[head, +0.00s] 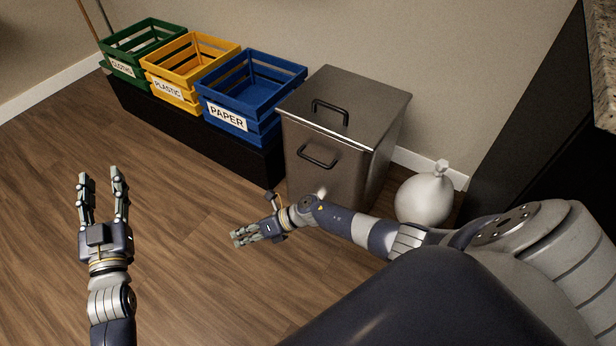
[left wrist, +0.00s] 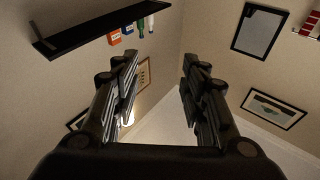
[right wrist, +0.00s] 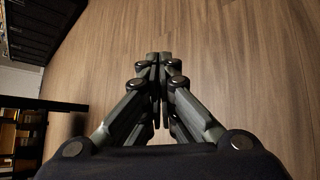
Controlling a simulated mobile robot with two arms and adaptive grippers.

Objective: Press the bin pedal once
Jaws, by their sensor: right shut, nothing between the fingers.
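The metal bin (head: 310,178) stands upright against the wall in the head view, with its lid (head: 365,105) closed and black handles on lid and front. I cannot make out its pedal; my right arm crosses in front of the bin's base. My right gripper (head: 238,238) is low over the floor, in front and to the left of the bin. Its fingers are shut with nothing between them, and the right wrist view shows the fingertips (right wrist: 159,60) together above bare floor. My left gripper (head: 103,175) is open and empty at the left, well away from the bin.
Green (head: 120,68), yellow (head: 170,85) and blue (head: 235,118) crates stand on a black bench (head: 190,125) left of the bin. A white tied bag (head: 424,200) sits right of it. A dark cabinet (head: 520,120) is at the right. The wooden floor between my grippers is clear.

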